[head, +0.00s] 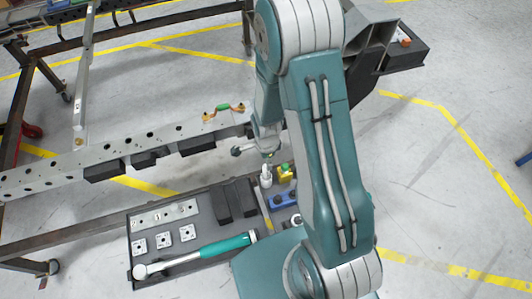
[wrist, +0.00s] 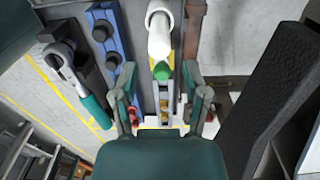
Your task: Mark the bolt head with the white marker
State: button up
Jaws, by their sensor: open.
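The white marker (head: 266,177) stands upright at the tray's right part in the head view. In the wrist view the white marker (wrist: 160,38) is at the top centre, with a green end (wrist: 161,71) towards me. My gripper (wrist: 159,76) is open, its two fingers on either side of that green end with gaps showing. In the head view my gripper (head: 268,156) is just above the marker and partly hidden by my arm. I cannot pick out the bolt head; the long grey chassis beam (head: 60,172) with holes lies behind the tray.
The dark tray (head: 122,222) holds a teal-handled wrench (head: 215,246), blue holder (head: 283,200), yellow block (head: 286,173), black blocks (head: 240,197) and metal plates (head: 163,216). A green-and-orange piece (head: 223,109) sits on the beam. Floor at the right is mostly clear.

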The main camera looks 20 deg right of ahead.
jog(key=shift+f, duration=3)
grip_shut()
jog(key=shift+r, duration=0.1)
jog(key=shift+r, duration=3.7)
